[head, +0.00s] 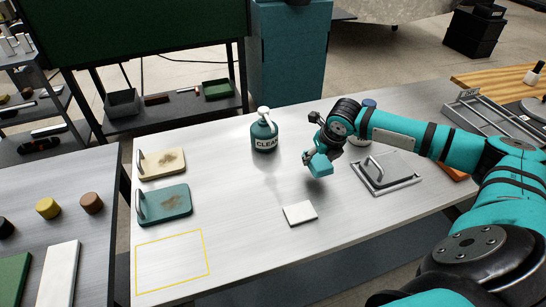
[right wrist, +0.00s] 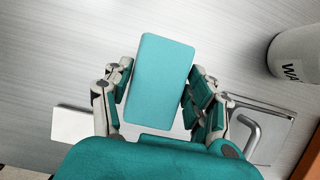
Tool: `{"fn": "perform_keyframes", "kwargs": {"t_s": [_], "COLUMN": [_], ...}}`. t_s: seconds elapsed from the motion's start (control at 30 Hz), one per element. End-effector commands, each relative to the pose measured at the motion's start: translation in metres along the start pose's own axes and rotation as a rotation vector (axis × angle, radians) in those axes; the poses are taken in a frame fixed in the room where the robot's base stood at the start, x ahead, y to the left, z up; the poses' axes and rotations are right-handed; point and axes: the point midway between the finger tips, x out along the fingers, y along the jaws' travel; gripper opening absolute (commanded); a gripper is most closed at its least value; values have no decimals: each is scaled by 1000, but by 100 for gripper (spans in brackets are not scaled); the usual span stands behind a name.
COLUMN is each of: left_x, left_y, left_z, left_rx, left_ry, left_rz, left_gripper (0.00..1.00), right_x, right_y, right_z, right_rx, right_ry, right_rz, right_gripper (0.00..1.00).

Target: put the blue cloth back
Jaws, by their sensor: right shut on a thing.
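The blue cloth (head: 319,166) is a light blue-teal folded block. My right gripper (head: 327,148) is shut on it, and the cloth hangs below the fingers, seemingly above the metal table (head: 240,190). In the right wrist view the cloth (right wrist: 160,80) sits between the two fingers (right wrist: 157,100), which press on its long sides. A white folded cloth or pad (head: 299,213) lies flat on the table in front of the gripper. A yellow outlined rectangle (head: 209,259) at the table's front left is empty. My left gripper is not in view.
A teal bottle marked CLEAN (head: 264,135) stands left of the gripper. Stained cream (head: 162,163) and teal (head: 166,204) handled boards lie at left. A grey handled plate (head: 401,168) is at right. A labelled container (right wrist: 298,52) stands nearby.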

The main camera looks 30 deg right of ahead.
Motion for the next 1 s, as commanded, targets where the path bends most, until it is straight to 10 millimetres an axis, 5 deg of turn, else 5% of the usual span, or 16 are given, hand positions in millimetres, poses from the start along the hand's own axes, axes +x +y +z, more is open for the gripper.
{"fn": "perform_keyframes", "kwargs": {"t_s": [0.23, 0.43, 0.7, 1.0], "left_x": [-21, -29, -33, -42], "left_y": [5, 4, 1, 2], "left_z": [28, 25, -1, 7], "left_rx": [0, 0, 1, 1], "left_ry": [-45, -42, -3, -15], "left_rz": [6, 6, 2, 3], "left_gripper": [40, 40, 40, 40], "right_x": [19, 34, 46, 73], "right_y": [58, 90, 101, 100], "right_z": [39, 62, 66, 55], "right_rx": [1, 1, 0, -1], "right_ry": [0, 0, 3, 0], "right_rz": [7, 2, -2, -2], "right_gripper": [32, 32, 32, 32]}}
